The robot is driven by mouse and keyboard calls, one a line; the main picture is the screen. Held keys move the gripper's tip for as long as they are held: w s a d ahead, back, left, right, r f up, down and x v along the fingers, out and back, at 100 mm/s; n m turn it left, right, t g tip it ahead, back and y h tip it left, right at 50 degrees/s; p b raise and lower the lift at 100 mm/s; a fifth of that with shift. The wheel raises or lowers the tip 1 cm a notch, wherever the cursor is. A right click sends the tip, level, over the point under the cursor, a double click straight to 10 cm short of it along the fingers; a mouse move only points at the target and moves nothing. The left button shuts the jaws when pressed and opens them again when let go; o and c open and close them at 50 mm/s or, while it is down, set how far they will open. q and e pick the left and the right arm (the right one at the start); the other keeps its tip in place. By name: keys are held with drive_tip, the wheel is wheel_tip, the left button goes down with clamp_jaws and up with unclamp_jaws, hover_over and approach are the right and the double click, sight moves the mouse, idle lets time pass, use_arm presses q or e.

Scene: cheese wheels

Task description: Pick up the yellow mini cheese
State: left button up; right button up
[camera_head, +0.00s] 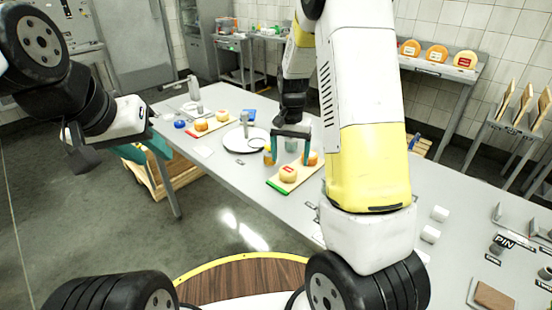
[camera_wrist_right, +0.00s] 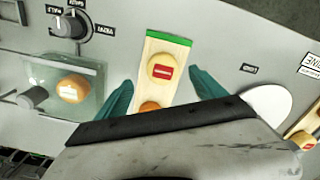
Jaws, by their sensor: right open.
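The yellow mini cheese (camera_head: 288,174), a small round with a red label, lies on a pale board with a green end (camera_head: 275,185). It also shows in the right wrist view (camera_wrist_right: 161,68) near the green end of the board (camera_wrist_right: 175,40). An orange mini cheese (camera_wrist_right: 149,107) lies behind it on the board, partly hidden by my gripper body. My right gripper (camera_head: 290,157) is open above the board, its teal fingers apart on either side of it in the wrist view (camera_wrist_right: 162,82). My left gripper (camera_head: 146,148) hangs beyond the table's left side, partly hidden.
A second board with a red end (camera_head: 208,127) carries several cheeses further left, beside a white plate (camera_head: 245,140). In the wrist view, a cheese under a clear cover (camera_wrist_right: 73,88) stands left of the board. White blocks (camera_head: 431,233) lie to the right on the table.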

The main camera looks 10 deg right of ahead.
sight(288, 170)
drive_tip(key=f, duration=0.6)
drive_tip(key=shift+w+a+f, duration=0.15)
drive_tip(key=shift+w+f, duration=0.05)
drive_tip(key=shift+f, duration=0.1)
drive_tip(key=c, duration=1.6)
drive_tip(key=shift+o, duration=0.2)
drive_tip(key=shift+r, duration=0.15)
